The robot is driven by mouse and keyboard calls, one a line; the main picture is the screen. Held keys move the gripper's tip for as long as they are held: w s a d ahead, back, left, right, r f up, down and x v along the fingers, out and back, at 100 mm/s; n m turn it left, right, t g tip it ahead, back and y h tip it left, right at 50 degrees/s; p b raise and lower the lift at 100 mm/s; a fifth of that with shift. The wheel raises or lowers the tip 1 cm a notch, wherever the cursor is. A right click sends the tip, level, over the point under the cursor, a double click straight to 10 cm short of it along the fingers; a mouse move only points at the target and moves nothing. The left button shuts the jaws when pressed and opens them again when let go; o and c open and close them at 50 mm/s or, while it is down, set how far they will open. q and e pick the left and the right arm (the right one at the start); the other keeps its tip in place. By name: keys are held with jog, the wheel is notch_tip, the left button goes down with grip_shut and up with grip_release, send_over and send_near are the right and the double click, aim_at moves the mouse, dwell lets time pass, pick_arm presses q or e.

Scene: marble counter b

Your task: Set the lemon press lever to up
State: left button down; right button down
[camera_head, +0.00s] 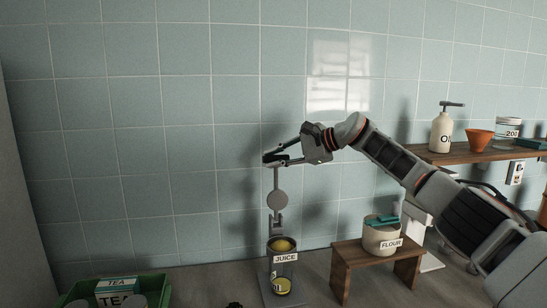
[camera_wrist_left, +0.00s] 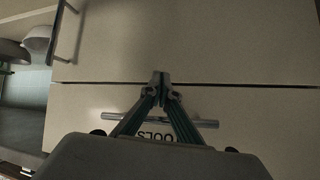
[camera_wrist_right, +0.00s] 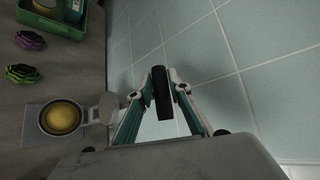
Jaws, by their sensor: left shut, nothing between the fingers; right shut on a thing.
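The lemon press (camera_head: 277,222) stands on the counter against the tiled wall, with a container labelled JUICE (camera_head: 285,258) at its front and yellow showing inside. Its lever rises nearly upright, with a grey round disc partway up. My right gripper (camera_head: 272,158) is shut on the black grip of the lever at the top. In the right wrist view the black lever grip (camera_wrist_right: 162,92) lies between the fingertips. My left gripper shows only in the left wrist view (camera_wrist_left: 161,84); it is shut and empty in front of pale cabinet fronts.
A green crate (camera_head: 152,291) with a TEA box stands at the front left. A wooden stool (camera_head: 343,262) bearing a FLOUR pot (camera_head: 376,240) stands right of the press. A shelf (camera_head: 460,154) with a bottle and an orange bowl is at the right. My right arm passes above the stool.

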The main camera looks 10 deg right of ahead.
jog(key=shift+w+d+f, duration=0.15)
jog(key=shift+d+f, duration=0.35)
jog(key=c, duration=2.1)
grip_release()
jog(key=shift+c, duration=0.2)
jog(key=o, duration=0.3)
jog(key=shift+d, duration=0.2)
jog(key=shift+r, duration=0.15)
jog(key=shift+r, duration=0.15)
jog(key=v, duration=1.1)
jog(key=shift+s+d, duration=0.2)
jog(key=shift+s, duration=0.15)
